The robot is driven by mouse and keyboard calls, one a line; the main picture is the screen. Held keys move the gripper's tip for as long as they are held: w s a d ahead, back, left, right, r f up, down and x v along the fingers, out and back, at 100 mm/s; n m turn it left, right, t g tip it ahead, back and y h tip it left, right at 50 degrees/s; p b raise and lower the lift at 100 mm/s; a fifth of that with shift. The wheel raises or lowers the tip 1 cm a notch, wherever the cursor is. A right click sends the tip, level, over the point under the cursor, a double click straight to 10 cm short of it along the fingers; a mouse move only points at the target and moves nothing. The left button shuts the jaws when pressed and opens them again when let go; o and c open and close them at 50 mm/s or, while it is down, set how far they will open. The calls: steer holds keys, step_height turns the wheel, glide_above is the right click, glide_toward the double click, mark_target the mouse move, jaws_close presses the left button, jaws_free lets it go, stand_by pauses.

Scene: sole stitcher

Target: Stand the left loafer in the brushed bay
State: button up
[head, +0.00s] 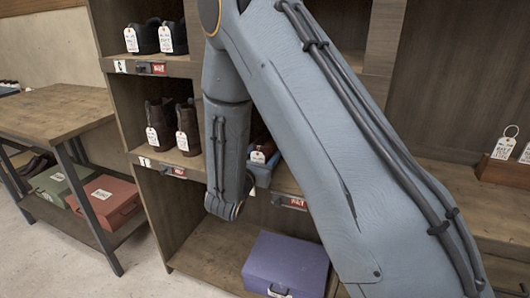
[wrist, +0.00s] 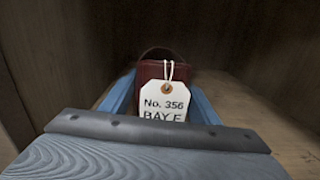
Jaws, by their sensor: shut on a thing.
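A dark red loafer (wrist: 152,70) sits between the blue fingers of my gripper (wrist: 164,82) in the wrist view, seen end-on. My gripper is shut on it. A white tag reading "No. 356 BAY E" hangs from the loafer and hides part of it. In the head view my gripper (head: 262,174) is partly behind my arm, inside a middle bay of the wooden shelf (head: 222,180). The loafer's red edge and tag (head: 258,156) show just above it. Whether the loafer touches the bay floor cannot be told. I cannot tell which bay is the brushed one.
Brown boots (head: 187,128) stand in the bay to the left, dark shoes (head: 173,36) above them. A purple box (head: 286,262) lies in the bay below. A wooden table (head: 58,110) with green and red boxes beneath stands at left. Bay walls are close around my gripper.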

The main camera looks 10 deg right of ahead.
steer(key=o, duration=1.4)
steer(key=shift+r+p, duration=0.35)
steer(key=shift+r, duration=0.3)
steer(key=v, duration=1.1)
steer(key=shift+s+a+r, duration=0.1)
steer(key=shift+s+a, duration=0.2)
steer(key=shift+s, duration=0.15)
